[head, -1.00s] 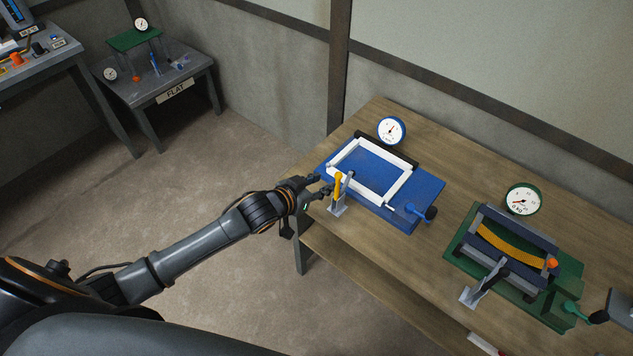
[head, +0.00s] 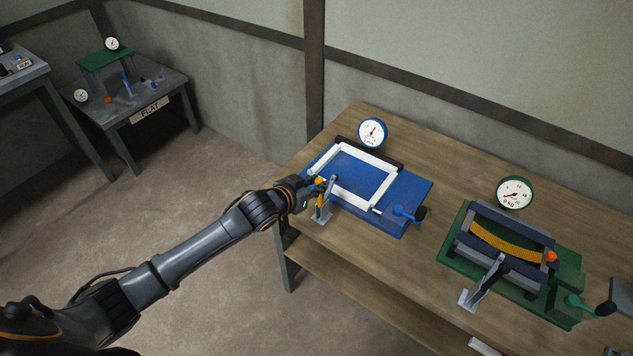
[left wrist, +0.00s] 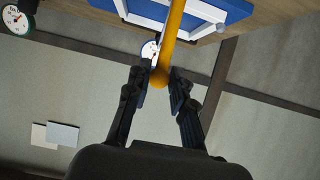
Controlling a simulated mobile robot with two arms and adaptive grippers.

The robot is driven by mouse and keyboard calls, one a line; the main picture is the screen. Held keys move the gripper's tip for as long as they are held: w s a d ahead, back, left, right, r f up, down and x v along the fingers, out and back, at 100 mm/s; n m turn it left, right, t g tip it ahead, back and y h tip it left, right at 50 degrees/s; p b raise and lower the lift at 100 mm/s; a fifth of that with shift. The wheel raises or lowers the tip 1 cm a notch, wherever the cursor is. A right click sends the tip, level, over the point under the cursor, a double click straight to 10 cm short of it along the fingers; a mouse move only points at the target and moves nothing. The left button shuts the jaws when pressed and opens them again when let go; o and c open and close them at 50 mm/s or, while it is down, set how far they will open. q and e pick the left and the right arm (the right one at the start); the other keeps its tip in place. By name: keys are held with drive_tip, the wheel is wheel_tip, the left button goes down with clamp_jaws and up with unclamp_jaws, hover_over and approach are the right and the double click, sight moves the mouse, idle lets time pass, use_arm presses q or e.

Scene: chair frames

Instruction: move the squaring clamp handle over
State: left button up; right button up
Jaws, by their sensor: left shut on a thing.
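The squaring clamp (head: 322,214) is a grey bracket at the near left corner of the blue fixture (head: 404,210). Its yellow handle (head: 319,182) leans left into my left gripper (head: 312,188), which partly hides it. A grey clamp arm (head: 330,186) stands up beside the handle. In the left wrist view, the handle (left wrist: 171,40) runs down to a rounded end between the fingertips of my left gripper (left wrist: 160,82), which is shut on it. A white frame (head: 348,197) lies on the blue fixture. My right gripper is out of view.
A blue-rimmed gauge (head: 372,132) stands behind the fixture, and a blue lever (head: 408,213) sits at its right. A green fixture (head: 565,278) with its gauge (head: 515,193) stands further right. Bare wooden tabletop (head: 440,172) lies between them.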

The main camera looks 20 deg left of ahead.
use_arm(q)
drive_tip(key=shift+s+a+p, duration=0.25)
drive_tip(key=shift+s+p, duration=0.1)
drive_tip(key=shift+s, duration=0.25)
drive_tip(key=shift+s+a+p, duration=0.25)
drive_tip(key=shift+s+p, duration=0.05)
drive_tip(key=shift+s, duration=0.25)
drive_tip(key=s, duration=0.1)
drive_tip(key=s+f, duration=0.1)
drive_tip(key=s+a, duration=0.1)
drive_tip(key=shift+f+p, duration=0.3)
drive_tip(key=shift+p, duration=0.1)
drive_tip(key=shift+s+f, duration=0.1)
